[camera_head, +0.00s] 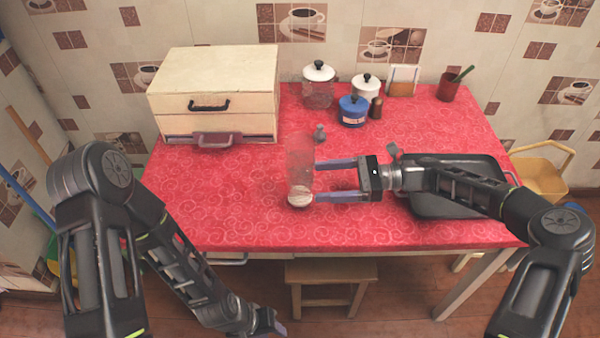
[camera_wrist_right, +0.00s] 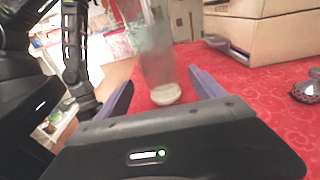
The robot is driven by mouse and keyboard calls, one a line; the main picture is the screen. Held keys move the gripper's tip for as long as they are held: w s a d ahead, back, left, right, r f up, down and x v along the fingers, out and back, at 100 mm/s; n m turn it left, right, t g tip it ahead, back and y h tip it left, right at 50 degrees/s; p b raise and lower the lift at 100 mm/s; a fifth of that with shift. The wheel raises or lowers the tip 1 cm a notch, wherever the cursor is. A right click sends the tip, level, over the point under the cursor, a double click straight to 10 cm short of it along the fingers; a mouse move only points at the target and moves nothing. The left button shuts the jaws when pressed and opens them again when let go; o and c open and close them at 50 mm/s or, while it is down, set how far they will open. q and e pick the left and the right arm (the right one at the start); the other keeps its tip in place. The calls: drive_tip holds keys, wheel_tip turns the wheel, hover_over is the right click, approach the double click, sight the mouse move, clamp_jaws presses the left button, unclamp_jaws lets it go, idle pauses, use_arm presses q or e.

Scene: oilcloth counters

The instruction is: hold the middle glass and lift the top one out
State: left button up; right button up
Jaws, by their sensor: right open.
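A tall column of clear glass (camera_head: 300,165), apparently the nested glasses, stands upright on the red-covered table with a pale base. The separate rims are too faint to tell apart. It also shows in the right wrist view (camera_wrist_right: 155,55), between the two purple fingers. My right gripper (camera_head: 317,181) is open, reaching in from the right with its fingertips at the glass's right side; I cannot tell whether they touch it. My left gripper (camera_head: 272,326) is low at the front, below the table edge and away from the glasses; its jaws are not clear.
A cream drawer box (camera_head: 215,90) stands back left. White-lidded jars (camera_head: 318,90), a blue canister (camera_head: 353,111) and a red cup (camera_head: 448,88) line the back. A small shaker (camera_head: 319,132) stands behind the glasses. A black tray (camera_head: 460,200) lies under my right arm.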

sight(305, 182)
drive_tip(key=shift+a+f, duration=0.15)
drive_tip(key=shift+a, duration=1.15)
drive_tip(key=shift+a+f, duration=0.1)
drive_tip(key=shift+a, duration=1.2)
drive_tip(key=shift+c, duration=0.5)
drive_tip(key=c, duration=0.7)
drive_tip(key=o, duration=0.7)
